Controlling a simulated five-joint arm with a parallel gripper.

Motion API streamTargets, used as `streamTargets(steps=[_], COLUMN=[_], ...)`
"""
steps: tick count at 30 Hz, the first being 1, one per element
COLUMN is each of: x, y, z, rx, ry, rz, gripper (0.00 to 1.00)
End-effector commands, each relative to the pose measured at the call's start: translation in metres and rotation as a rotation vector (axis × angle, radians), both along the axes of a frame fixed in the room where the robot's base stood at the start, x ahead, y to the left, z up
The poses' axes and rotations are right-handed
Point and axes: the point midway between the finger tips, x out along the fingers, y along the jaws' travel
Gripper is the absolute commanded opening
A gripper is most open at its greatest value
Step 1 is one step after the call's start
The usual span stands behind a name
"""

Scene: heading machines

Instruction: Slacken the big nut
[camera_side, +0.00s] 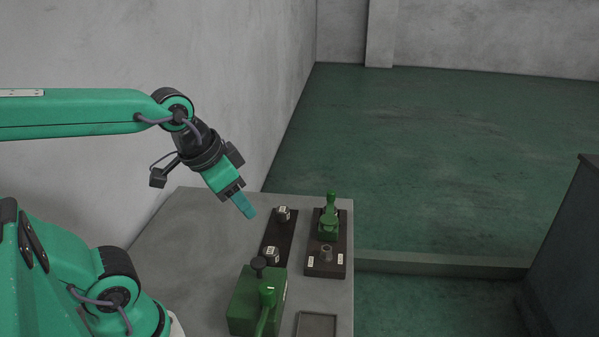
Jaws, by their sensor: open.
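Two small metal nut-like pieces stand on a long dark plate: one at the far end (283,214), one at the near end (272,255). A third round metal piece (326,254) stands on a dark block to the right. Which of them is the big nut I cannot tell; they are small in this view. My gripper (248,211) points down and to the right, in the air to the left of the far metal piece and apart from it. It is open with nothing in it, though its fingers overlap in this view.
A green machine with a handle (328,222) sits on the right block. A larger green machine with a lever and black knob (250,303) stands at the front. A shallow dark tray (316,325) lies beside it. The grey table (190,240) is clear on the left.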

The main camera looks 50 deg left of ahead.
Motion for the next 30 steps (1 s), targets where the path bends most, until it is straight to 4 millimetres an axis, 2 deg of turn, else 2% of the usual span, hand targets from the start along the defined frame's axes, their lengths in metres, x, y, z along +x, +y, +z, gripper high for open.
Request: streamTargets(steps=[8, 16, 23, 30], x=[0.041, 0.084, 0.120, 0.156], y=[-0.003, -0.007, -0.011, -0.016], z=[-0.004, -0.017, -0.039, -0.069], rx=[0.088, 0.161, 0.208, 0.244], ry=[0.093, 0.178, 0.247, 0.315], rz=[-0.213, -0.444, -0.644, -0.858], gripper=[0.45, 0.45, 0.45, 0.45])
